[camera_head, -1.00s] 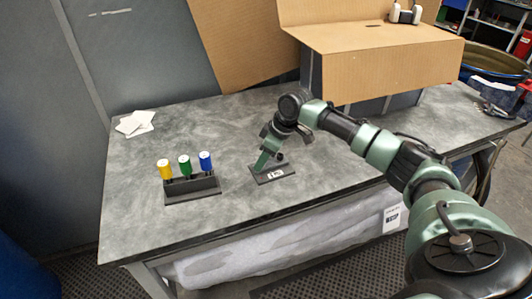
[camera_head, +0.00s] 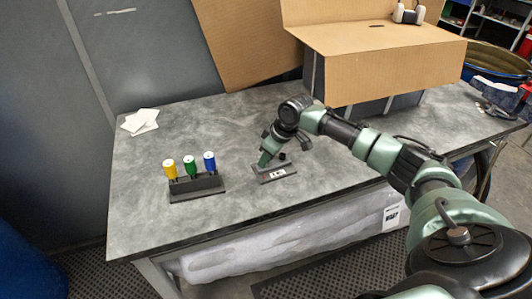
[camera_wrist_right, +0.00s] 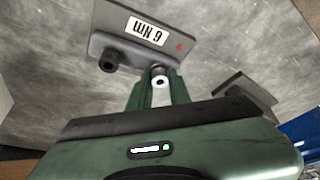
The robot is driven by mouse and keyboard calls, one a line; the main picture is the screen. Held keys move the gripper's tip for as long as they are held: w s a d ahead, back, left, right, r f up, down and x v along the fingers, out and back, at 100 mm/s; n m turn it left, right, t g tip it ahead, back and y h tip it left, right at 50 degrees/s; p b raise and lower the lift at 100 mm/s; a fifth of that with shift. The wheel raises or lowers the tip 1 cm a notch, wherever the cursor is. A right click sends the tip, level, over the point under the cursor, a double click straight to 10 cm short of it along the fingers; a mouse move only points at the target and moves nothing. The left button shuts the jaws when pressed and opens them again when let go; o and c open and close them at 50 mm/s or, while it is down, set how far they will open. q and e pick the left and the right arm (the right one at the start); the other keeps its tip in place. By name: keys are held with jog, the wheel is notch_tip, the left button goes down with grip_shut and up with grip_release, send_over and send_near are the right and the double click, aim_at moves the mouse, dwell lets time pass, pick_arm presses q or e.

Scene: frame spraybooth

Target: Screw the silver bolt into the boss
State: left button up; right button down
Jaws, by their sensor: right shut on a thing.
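My right gripper (camera_head: 264,161) points down at the left end of a small dark fixture (camera_head: 287,176) with a white label. In the right wrist view the gripper (camera_wrist_right: 159,88) is shut on the silver bolt (camera_wrist_right: 160,84), whose pale head with a dark centre shows between the green fingers. The bolt is over one dark boss (camera_wrist_right: 157,68) of the fixture; how deep it sits is hidden. A second dark round post (camera_wrist_right: 109,60) stands apart on the same fixture, near the upside-down "6 Nm" label (camera_wrist_right: 146,31). My left gripper is not in view.
A black rack (camera_head: 197,187) with yellow, green and blue-handled tools stands to the left. White sheets (camera_head: 140,121) lie at the back left. A cardboard-topped box (camera_head: 385,60) stands behind right.

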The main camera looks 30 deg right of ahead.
jog(key=shift+r+m+h+p, duration=0.2)
jog(key=shift+m+h+p, duration=0.2)
jog(key=shift+m+p, duration=0.95)
jog(key=shift+f+p, duration=0.1)
jog(key=shift+p, duration=0.3)
jog(key=shift+f, duration=0.1)
jog(key=shift+m+p, duration=0.25)
jog(key=shift+p, duration=0.25)
jog(key=m+h+p, duration=0.1)
jog(key=m+p, duration=0.1)
jog(key=p, duration=0.1)
jog(key=shift+a+r+p, duration=0.15)
jog(key=shift+r+p, duration=0.05)
jog(key=shift+p, duration=0.1)
jog(key=shift+m+h+p, duration=0.3)
jog(key=shift+m+p, duration=0.3)
jog(key=shift+m, duration=0.2)
jog(key=shift+f+m, duration=0.25)
jog(key=shift+m, duration=0.05)
